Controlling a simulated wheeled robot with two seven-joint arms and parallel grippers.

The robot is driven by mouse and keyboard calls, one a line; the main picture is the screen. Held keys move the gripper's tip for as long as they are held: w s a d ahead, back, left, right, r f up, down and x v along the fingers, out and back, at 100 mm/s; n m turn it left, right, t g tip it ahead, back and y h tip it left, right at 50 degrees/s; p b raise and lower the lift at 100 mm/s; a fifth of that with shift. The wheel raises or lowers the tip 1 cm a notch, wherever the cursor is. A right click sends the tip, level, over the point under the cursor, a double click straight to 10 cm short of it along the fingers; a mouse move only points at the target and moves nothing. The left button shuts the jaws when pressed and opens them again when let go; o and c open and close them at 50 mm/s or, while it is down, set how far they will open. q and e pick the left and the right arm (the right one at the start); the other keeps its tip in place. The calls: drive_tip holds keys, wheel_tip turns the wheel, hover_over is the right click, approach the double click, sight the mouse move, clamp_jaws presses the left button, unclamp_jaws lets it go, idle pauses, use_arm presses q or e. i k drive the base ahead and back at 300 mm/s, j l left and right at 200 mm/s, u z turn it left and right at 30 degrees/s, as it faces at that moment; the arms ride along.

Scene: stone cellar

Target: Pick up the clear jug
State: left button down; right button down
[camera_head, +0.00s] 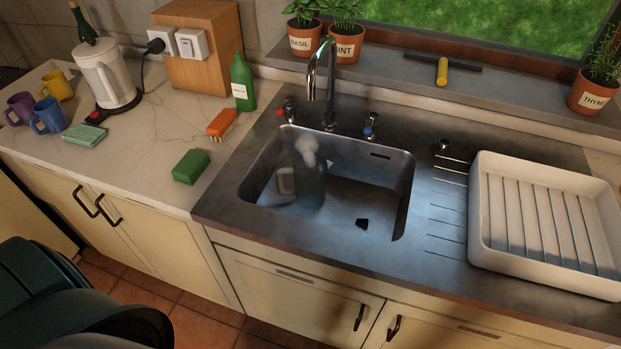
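A see-through vessel that looks like the clear jug (312,186) stands in the left part of the sink basin (395,190). It is hard to make out against the grey metal. Whitish highlights show near its top, and a pale shape shows at its left side; I cannot tell whether that shape is its handle. Neither of my grippers is in view. Dark rounded parts at the lower left look like my own body.
The chrome tap (322,85) rises behind the basin and arches above the jug. A white drying rack (480,225) stands right of the basin. A green sponge (191,166), an orange brush (222,124) and a green bottle (243,82) stand or lie left of it.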

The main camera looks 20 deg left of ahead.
sight(309, 169)
drive_tip(key=k+j+z, duration=0.55)
drive_tip(key=k, duration=0.35)
drive_tip(key=k+j+z, duration=0.15)
drive_tip(key=k+z, duration=0.15)
drive_tip(key=k, duration=0.2)
